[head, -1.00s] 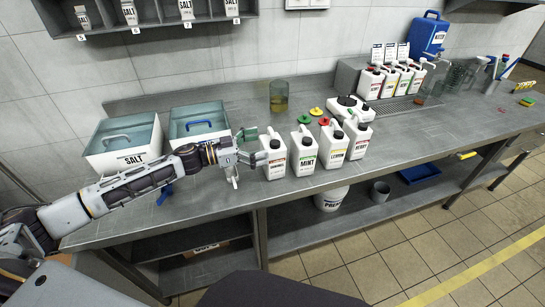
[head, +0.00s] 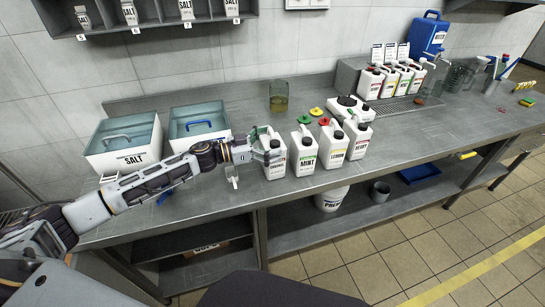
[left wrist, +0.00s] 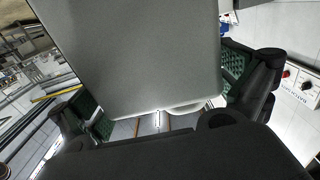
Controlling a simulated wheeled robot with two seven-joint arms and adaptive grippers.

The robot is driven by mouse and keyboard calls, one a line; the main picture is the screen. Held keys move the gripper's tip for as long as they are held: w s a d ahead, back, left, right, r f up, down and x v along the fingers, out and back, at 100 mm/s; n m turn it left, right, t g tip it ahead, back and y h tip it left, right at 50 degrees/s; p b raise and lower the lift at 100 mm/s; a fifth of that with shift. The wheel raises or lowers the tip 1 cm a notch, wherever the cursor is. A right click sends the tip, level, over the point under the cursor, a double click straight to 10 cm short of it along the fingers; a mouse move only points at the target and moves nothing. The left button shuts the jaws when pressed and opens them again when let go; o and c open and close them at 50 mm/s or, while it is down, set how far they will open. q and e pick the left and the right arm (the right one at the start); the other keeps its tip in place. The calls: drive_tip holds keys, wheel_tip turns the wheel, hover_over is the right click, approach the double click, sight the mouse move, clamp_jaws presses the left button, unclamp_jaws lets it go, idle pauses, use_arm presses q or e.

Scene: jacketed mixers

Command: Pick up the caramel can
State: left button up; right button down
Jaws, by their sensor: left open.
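A white can (head: 276,169) stands upright at the left end of the front row on the steel bench. My gripper partly covers its label, so I cannot read it; its neighbours read MINT, LEMON and what looks like BERRY. My left gripper (head: 266,150) is at this can's upper left side, open. In the left wrist view the can's pale body (left wrist: 140,55) fills the space between the two green-padded fingers, one on each side. I cannot tell whether the pads touch it. My right gripper is not in view.
The mint can (head: 304,152) stands close to the right, then the lemon can (head: 332,148) and the berry can (head: 358,135). A glass jar (head: 279,97) stands behind. Two salt bins, one (head: 124,158) labelled SALT, are at the left.

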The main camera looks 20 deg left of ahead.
use_arm(q)
drive_tip(key=c, duration=1.8)
drive_tip(key=shift+r, duration=0.15)
drive_tip(key=shift+c, duration=0.4)
drive_tip(key=shift+r, duration=0.15)
